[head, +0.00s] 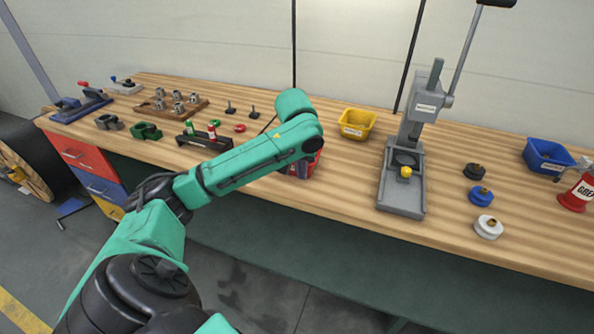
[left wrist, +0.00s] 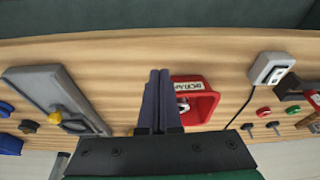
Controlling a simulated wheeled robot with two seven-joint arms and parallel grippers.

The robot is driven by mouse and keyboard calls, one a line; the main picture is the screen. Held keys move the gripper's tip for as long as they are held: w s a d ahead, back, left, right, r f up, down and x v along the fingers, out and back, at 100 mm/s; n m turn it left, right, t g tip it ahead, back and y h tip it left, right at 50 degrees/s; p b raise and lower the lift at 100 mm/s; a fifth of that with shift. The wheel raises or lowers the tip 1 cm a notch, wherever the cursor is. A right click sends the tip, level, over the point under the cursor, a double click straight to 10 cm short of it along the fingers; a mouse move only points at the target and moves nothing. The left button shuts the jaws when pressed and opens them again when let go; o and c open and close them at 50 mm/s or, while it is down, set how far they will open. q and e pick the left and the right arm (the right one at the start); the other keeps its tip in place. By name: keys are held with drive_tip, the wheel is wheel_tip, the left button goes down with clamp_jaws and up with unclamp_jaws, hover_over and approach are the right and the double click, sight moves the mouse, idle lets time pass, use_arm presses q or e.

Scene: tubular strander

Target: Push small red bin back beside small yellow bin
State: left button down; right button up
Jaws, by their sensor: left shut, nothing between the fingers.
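The small red bin (head: 304,168) stands near the front edge of the bench, largely hidden behind my left arm in the head view. The left wrist view shows the bin (left wrist: 212,104) with a white label on its rim and a small metal part inside. My left gripper (left wrist: 158,74) is shut and empty, its fingers just beside the bin's left side in that view; I cannot tell whether they touch it. The small yellow bin (head: 357,122) stands farther back, to the right of the red bin. My right gripper is not in view.
A grey press (head: 402,190) stands right of the yellow bin. A blue bin (head: 547,156) and several round knobs lie farther right. A white box with a cable (left wrist: 270,68) is near the red bin.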

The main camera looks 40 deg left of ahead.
use_arm(q)
wheel_tip(320, 180, up, 3)
drive_tip(key=a+n, duration=0.2)
drive_tip(key=a, duration=0.1)
drive_tip(key=x, duration=0.9)
drive_tip(key=shift+s+f+p, duration=0.2)
drive_tip(key=shift+s+p, duration=0.05)
drive_tip(key=shift+p, duration=0.15)
drive_tip(key=w+a, duration=0.1)
drive_tip(key=w+a+p, duration=0.1)
drive_tip(key=w, duration=0.1)
drive_tip(key=shift+w+f, duration=0.1)
drive_tip(key=shift+w, duration=0.25)
drive_tip(key=shift+s, duration=0.1)
